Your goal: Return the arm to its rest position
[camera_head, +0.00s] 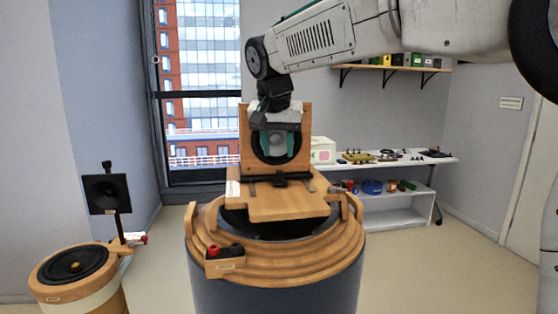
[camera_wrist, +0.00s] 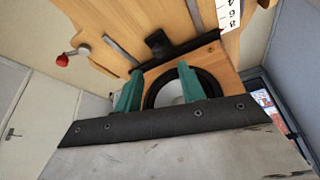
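My gripper (camera_head: 278,146) is in front of the upright wooden panel (camera_head: 247,132) in the head view. Its two teal fingers are apart, and they also show in the wrist view (camera_wrist: 158,84) with nothing visible clasped between them. A round black speaker driver (camera_wrist: 207,82) with a pale centre shows behind the fingers in the wrist view. I cannot tell whether the fingers touch the panel or driver. My arm reaches in from the upper right, with the wrist bent downward.
The panel stands on a wooden plate (camera_head: 275,207) atop a round stepped stand (camera_head: 290,270). A red knob (camera_head: 213,250) is at its front. A smaller speaker stand (camera_head: 75,264) and black square speaker (camera_head: 107,194) stand left. A white shelf table (camera_head: 400,163) is behind, below a wall shelf (camera_head: 400,68).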

